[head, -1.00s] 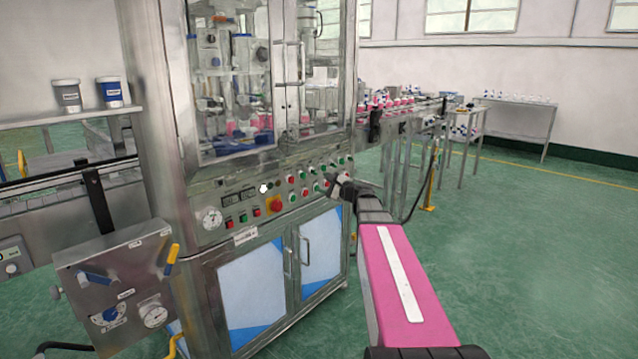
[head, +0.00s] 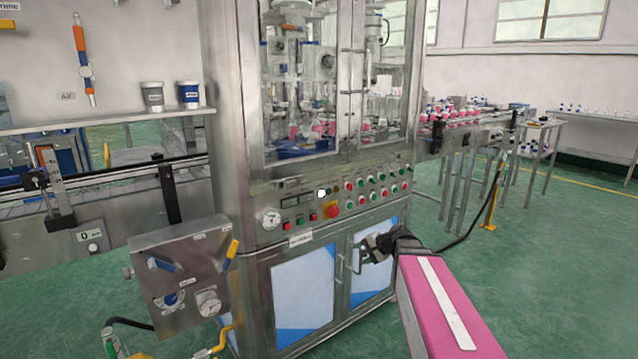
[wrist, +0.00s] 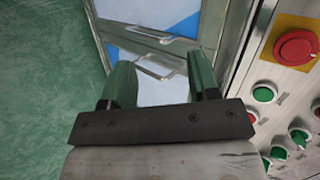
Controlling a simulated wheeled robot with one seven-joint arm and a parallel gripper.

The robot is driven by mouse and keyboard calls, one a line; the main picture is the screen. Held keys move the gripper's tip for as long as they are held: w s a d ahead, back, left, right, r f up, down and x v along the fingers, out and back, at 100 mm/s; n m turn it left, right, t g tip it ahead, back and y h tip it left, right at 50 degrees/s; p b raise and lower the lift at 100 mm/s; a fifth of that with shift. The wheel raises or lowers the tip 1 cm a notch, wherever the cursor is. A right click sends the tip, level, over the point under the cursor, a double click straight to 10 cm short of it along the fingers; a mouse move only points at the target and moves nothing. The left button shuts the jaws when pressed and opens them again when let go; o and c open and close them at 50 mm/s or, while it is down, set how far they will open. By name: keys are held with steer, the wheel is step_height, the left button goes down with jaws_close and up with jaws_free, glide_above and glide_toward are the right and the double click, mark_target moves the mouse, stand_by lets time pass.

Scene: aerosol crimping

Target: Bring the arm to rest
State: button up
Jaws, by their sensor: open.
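My gripper (head: 371,247) is at the end of my pink arm, in front of the machine's lower cabinet doors in the head view. In the wrist view my gripper (wrist: 162,85) shows two dark green fingers, spread apart with nothing held between them. Beyond the fingers are the cabinet doors and their metal handles (wrist: 160,68). I cannot tell how close the fingers are to the doors.
The crimping machine's control panel (head: 300,215) has several red and green buttons and a red stop button (head: 332,210). A grey valve box (head: 185,275) stands at front left. A bottle conveyor (head: 470,125) runs at the right. The green floor (head: 560,260) at right is clear.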

steer(key=s+d+f+n+g+h, duration=0.1)
steer(key=s+f+n+g+h, duration=0.2)
steer(key=s+f, duration=0.3)
steer(key=s+d+f+n+g+h, duration=0.1)
steer(key=s+f+n+g+h, duration=0.2)
steer(key=s, duration=0.7)
step_height(320, 180, down, 3)
steer(key=shift+s+d+n+h, duration=0.3)
steer(key=shift+s+n+h, duration=0.05)
steer(key=shift+n+h, duration=0.6)
